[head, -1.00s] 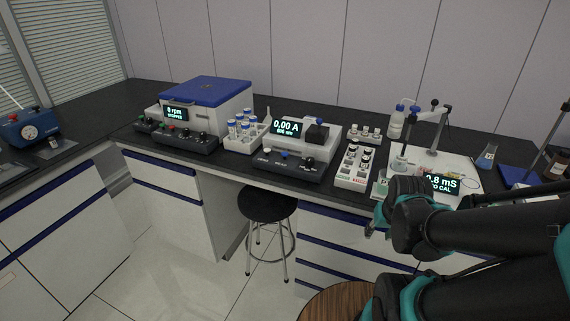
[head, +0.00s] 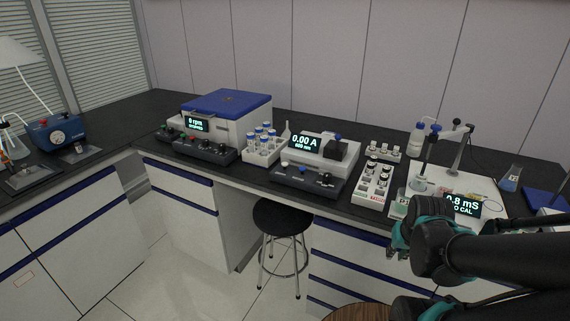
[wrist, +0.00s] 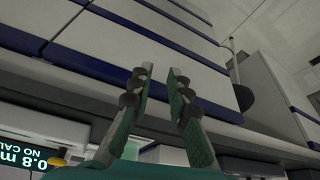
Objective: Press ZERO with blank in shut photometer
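The photometer (head: 318,150) stands on the black bench in the head view, a white box with a lit screen reading 0.00 A. A dark control panel (head: 305,180) in front carries a blue button (head: 302,170), a white button (head: 285,164) and dark knobs. No blank can be made out inside. In the wrist view my gripper (wrist: 159,72) has its two fingers apart, with nothing between them. In the head view my arm is at the lower right, away from the photometer.
A centrifuge (head: 228,112) and a vial rack (head: 262,148) stand left of the photometer. A cuvette rack (head: 375,186) and a conductivity meter (head: 462,206) reading 0.8 mS stand to its right. A round stool (head: 282,216) stands before the bench.

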